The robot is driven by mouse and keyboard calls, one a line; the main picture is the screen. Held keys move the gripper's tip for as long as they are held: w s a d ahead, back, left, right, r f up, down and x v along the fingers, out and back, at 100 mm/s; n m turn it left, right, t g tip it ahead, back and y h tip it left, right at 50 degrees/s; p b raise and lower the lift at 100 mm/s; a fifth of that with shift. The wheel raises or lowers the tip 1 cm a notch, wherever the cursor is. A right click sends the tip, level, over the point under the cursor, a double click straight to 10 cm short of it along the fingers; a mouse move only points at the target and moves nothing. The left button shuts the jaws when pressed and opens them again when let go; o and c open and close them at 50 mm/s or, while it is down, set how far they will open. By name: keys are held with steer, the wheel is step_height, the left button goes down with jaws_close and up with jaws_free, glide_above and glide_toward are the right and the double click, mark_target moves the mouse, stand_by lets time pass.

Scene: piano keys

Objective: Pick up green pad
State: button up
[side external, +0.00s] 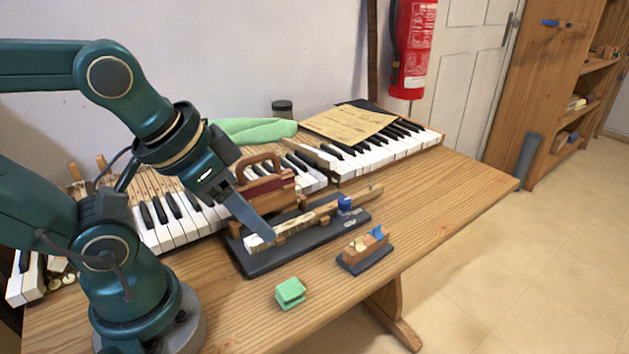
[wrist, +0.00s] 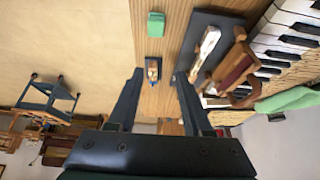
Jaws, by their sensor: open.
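The green pad (side external: 290,293) lies on the wooden table near its front edge, in the side external view. It looks like a small block with a groove along its side. In the wrist view the green pad (wrist: 156,25) shows at the top, ahead of the fingers. My gripper (side external: 262,232) is above the dark tray in the side external view, up and left of the pad and apart from it. In the wrist view my gripper (wrist: 159,78) has its two fingers spread wide, with nothing held between them.
A dark tray (side external: 247,262) holding a wooden key lies behind the pad. A small block stand (side external: 366,250) sits right of the pad. Piano keyboards (side external: 180,220), a wooden-handled tool (side external: 262,183) and a green cloth (side external: 255,131) are farther back. The table's right part (side external: 450,190) is clear.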

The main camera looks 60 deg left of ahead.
steer(key=o, duration=0.4)
steer(key=shift+o, duration=0.2)
steer(key=g, duration=0.5)
glide_above(288, 288)
steer(key=f, duration=0.8)
steer(key=shift+w+f, duration=0.2)
steer(key=shift+f, duration=0.05)
steer(key=shift+s+f+g, duration=0.25)
steer(key=shift+f+g, duration=0.05)
steer(key=shift+f, duration=2.65)
